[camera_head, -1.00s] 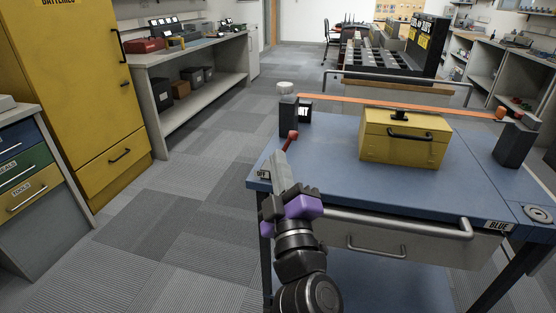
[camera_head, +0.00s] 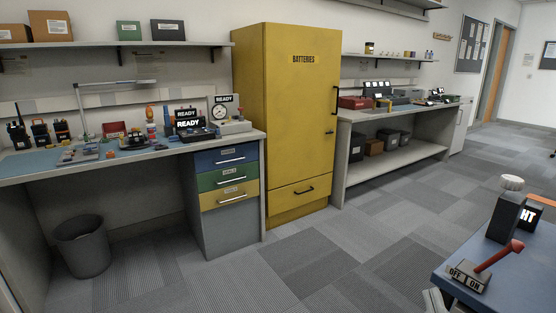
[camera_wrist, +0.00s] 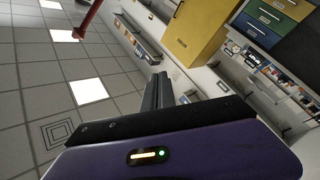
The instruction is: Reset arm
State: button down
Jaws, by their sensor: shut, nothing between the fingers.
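My gripper (camera_wrist: 158,92) shows in the wrist view as two dark fingers close together above the purple housing, shut and empty. In the head view I cannot make out the gripper. A red-handled lever (camera_head: 497,257) with an OFF/ON plate stands on the corner of a blue-topped cart (camera_head: 520,285) at the lower right. A red bar, likely that lever (camera_wrist: 88,18), shows at the top of the wrist view, apart from the fingers. The wrist picture is tilted, with the ceiling on its left.
A yellow battery cabinet (camera_head: 285,120) stands between a left workbench (camera_head: 130,158) with coloured drawers and a shelf bench (camera_head: 392,167). A grey bin (camera_head: 82,247) is under the left bench. The carpet (camera_head: 330,255) between the benches and cart is clear.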

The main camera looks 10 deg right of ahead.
jog(key=s+a+f+m+y, duration=0.1)
jog(key=s+a+f+y, duration=0.5)
jog(key=s+a+f, duration=0.25)
jog(key=s+a+f+m+g+y, duration=0.15)
jog(key=s+f, duration=0.25)
jog(key=s, duration=0.4)
jog(key=s+a+f+m+g+y, duration=0.1)
jog(key=s+a+f+g, duration=0.15)
jog(key=s, duration=0.65)
notch_tip(320, 180, up, 18)
jog(key=p, duration=1.8)
jog(key=shift+w+d+f+g, duration=0.25)
jog(key=shift+w+d+g, duration=0.05)
jog(key=shift+w+d, duration=0.15)
